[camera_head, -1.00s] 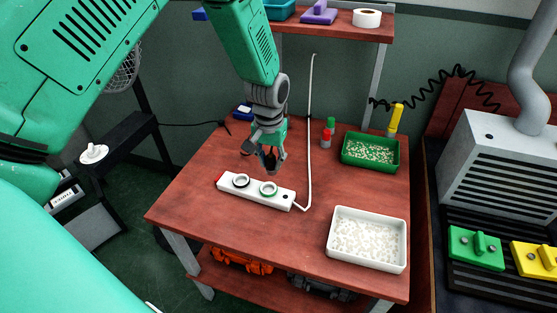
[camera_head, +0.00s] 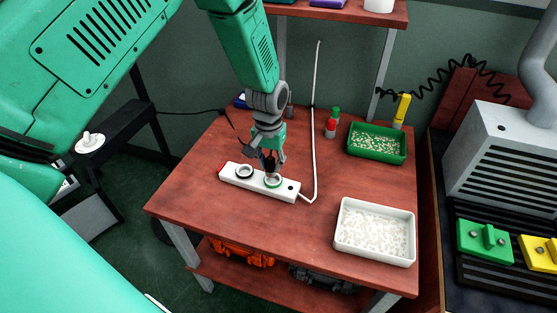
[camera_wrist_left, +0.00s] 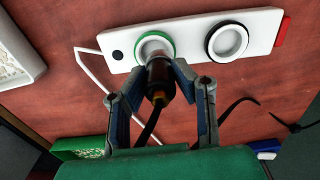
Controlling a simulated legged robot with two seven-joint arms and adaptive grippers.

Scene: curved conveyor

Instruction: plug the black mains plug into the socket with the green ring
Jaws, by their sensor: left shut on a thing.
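The white power strip (camera_head: 259,184) lies on the red-brown table with two round sockets. The socket with the green ring (camera_head: 273,182) is the right one in the head view; it also shows in the wrist view (camera_wrist_left: 143,41). The socket with the black ring (camera_head: 244,171) is beside it. My left gripper (camera_head: 269,160) is shut on the black mains plug (camera_wrist_left: 160,72), directly over the green-ring socket. In the wrist view the plug's far end overlaps the socket's opening. I cannot tell whether its pins are inside. My right gripper is not in view.
A white tray (camera_head: 344,252) stands at the table's front right, and a green tray (camera_head: 377,155) at the back right. Red and green small bottles (camera_head: 330,128) stand behind the strip. A white cable (camera_head: 315,150) runs up from the strip's right end. The table's front left is clear.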

